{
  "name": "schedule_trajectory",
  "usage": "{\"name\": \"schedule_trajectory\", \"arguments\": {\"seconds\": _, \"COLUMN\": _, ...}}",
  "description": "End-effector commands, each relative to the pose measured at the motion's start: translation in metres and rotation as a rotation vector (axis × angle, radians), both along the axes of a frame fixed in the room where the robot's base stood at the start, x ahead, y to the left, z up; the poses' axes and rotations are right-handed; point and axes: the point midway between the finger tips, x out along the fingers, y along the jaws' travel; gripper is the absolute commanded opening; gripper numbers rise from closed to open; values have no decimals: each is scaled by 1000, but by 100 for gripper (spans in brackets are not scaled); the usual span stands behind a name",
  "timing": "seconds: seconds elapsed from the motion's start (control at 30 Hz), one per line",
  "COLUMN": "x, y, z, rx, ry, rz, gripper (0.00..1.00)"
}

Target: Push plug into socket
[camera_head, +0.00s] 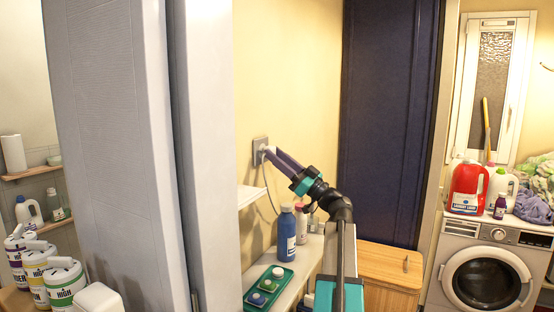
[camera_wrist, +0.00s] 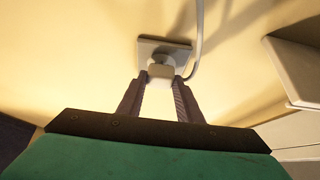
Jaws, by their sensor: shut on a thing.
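The wall socket (camera_head: 259,146) is a grey square plate on the yellow wall; it also shows in the wrist view (camera_wrist: 149,48). The plug overlaps the socket in both views. How deep its pins sit is hidden.
A white shelf (camera_head: 250,197) juts out just below the socket. Below stand a blue bottle (camera_head: 287,235) and a green tray (camera_head: 270,284) with small items. A grey door panel (camera_head: 120,140) is at left, a dark blue panel (camera_head: 390,120) at right.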

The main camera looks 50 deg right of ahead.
Motion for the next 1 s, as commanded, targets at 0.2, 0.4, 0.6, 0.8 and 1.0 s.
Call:
{"name": "schedule_trajectory", "arguments": {"seconds": 0.2, "x": 0, "y": 0, "z": 0, "rx": 0, "ry": 0, "rz": 0, "gripper": 13}}
{"name": "schedule_trajectory", "arguments": {"seconds": 0.4, "x": 0, "y": 0, "z": 0, "rx": 0, "ry": 0, "rz": 0, "gripper": 13}}
{"name": "schedule_trajectory", "arguments": {"seconds": 0.6, "x": 1, "y": 0, "z": 0, "rx": 0, "ry": 0, "rz": 0, "gripper": 13}}
{"name": "schedule_trajectory", "arguments": {"seconds": 0.8, "x": 4, "y": 1, "z": 0, "rx": 0, "ry": 0, "rz": 0, "gripper": 13}}
{"name": "schedule_trajectory", "arguments": {"seconds": 1.0, "x": 6, "y": 2, "z": 0, "rx": 0, "ry": 0, "rz": 0, "gripper": 13}}
